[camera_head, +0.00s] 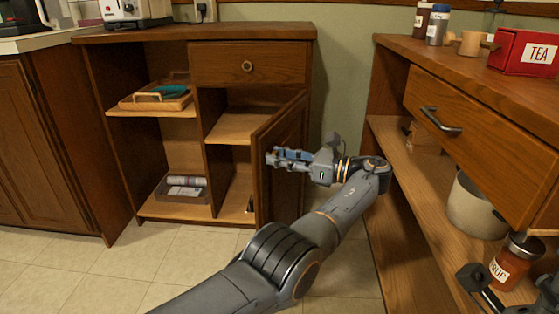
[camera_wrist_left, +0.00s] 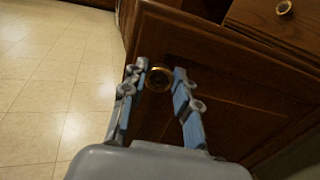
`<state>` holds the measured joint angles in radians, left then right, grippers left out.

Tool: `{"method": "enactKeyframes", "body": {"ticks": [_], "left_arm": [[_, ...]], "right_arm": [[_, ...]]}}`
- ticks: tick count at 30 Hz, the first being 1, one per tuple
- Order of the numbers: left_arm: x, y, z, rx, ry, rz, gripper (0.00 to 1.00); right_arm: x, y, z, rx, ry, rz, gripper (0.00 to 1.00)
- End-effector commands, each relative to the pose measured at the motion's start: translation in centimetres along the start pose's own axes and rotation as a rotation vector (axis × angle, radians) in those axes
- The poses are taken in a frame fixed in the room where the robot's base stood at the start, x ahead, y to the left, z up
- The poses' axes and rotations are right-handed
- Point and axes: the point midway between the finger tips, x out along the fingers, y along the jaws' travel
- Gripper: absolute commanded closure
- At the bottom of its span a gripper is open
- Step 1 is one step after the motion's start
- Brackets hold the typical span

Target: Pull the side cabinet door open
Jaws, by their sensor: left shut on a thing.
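The side cabinet door (camera_head: 284,130) is brown panelled wood, hinged at its right side, and stands partly open from the cabinet (camera_head: 225,34). In the left wrist view the door (camera_wrist_left: 225,75) fills the right half, with a round brass knob (camera_wrist_left: 160,79) near its edge. My left gripper (camera_head: 272,157) is at the door's outer face. In the wrist view its blue-padded fingers (camera_wrist_left: 157,84) sit on either side of the knob, shut on it. In the head view the knob is hidden by the gripper. Part of my right gripper (camera_head: 480,288) shows at the bottom right corner; its jaw state is unclear.
A drawer (camera_head: 250,64) above the door is shut. Open shelves hold a wooden tray (camera_head: 156,97) and a bin (camera_head: 181,190). On the right, a shelf unit has a pot (camera_head: 474,208) and a syrup jar (camera_head: 513,262). Tiled floor (camera_head: 190,255) in front is clear.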

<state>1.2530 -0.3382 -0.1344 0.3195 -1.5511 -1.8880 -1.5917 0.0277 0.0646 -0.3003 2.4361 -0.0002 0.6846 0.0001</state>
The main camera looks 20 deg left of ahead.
Motion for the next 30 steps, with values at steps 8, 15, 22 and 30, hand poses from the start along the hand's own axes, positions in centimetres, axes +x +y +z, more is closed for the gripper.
{"method": "enactKeyframes", "body": {"ticks": [8, 15, 22, 30], "left_arm": [[0.0, -0.1, 0.1, 0.000, -0.004, -0.005, 0.68], [0.0, 0.0, 0.1, 0.000, -0.003, -0.001, 0.48], [0.1, 0.0, 0.5, -0.002, -0.002, 0.000, 0.48], [0.0, -0.1, 5.0, -0.008, -0.003, -0.001, 0.48]], "right_arm": [[0.1, 0.0, 0.0, 0.000, 0.000, 0.000, 0.60], [0.1, 0.0, 0.0, 0.000, 0.000, 0.000, 0.60], [0.0, 0.1, 0.0, -0.001, -0.001, 0.002, 0.60], [0.0, 0.0, 0.0, 0.000, -0.001, 0.001, 0.60]]}}
